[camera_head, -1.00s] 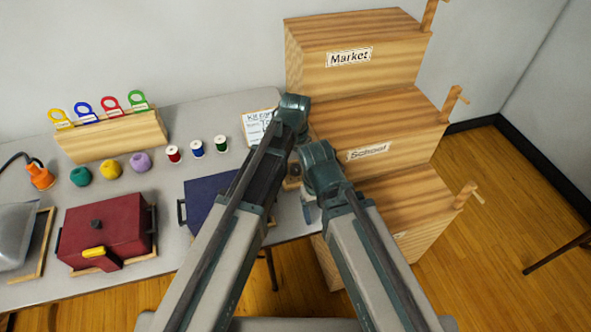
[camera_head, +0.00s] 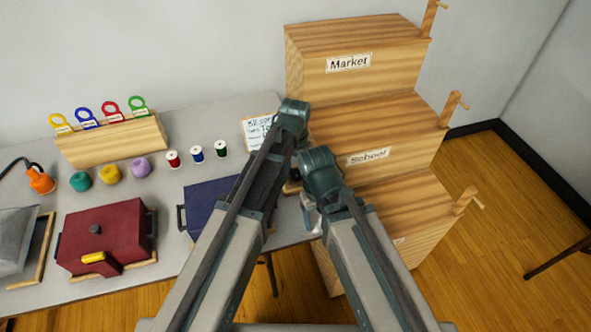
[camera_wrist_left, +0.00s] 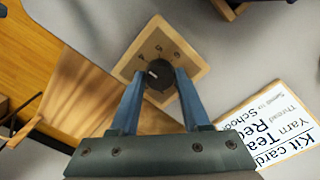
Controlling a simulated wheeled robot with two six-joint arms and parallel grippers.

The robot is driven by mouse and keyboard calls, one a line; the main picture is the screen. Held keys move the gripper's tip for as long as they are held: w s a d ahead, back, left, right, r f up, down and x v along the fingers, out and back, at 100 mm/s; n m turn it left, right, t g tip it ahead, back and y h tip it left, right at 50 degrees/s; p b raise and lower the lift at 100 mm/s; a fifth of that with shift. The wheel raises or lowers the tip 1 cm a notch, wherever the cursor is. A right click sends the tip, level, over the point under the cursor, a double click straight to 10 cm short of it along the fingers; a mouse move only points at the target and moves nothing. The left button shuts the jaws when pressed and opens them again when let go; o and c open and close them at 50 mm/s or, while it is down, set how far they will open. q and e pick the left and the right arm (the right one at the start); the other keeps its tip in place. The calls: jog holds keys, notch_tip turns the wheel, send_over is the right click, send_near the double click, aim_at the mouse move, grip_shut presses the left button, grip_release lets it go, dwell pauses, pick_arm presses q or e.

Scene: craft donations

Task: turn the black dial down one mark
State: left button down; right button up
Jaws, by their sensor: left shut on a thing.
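The black dial (camera_wrist_left: 158,77) sits on a square wooden plate (camera_wrist_left: 190,72) in the left wrist view. A white pointer line on the dial points to the upper left of that view. In the head view my arms hide most of the dial and the left gripper. My right arm reaches forward beside the left one, but I cannot make out its gripper.
A kit card (camera_head: 258,130) lies near the dial; it also shows in the left wrist view (camera_wrist_left: 268,128). Stepped wooden boxes (camera_head: 375,125) with cranks stand at right. A blue case (camera_head: 205,205), red box (camera_head: 105,235), thread spools (camera_head: 197,153) and yarn balls (camera_head: 110,173) occupy the table.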

aim_at(295, 173)
pick_arm(q)
jog(key=n, duration=0.4)
jog(key=shift+n, duration=2.1)
jog(key=shift+c, duration=1.8)
grip_release()
jog(key=shift+r, duration=0.1)
pick_arm(e)
jog(key=shift+r, duration=0.1)
pick_arm(q)
notch_tip(295, 173, up, 14)
jog(key=p, duration=1.3)
jog(key=shift+f+p, duration=0.2)
jog(key=shift+p, duration=0.2)
pick_arm(e)
notch_tip(295, 173, up, 14)
jog(key=shift+f, duration=0.2)
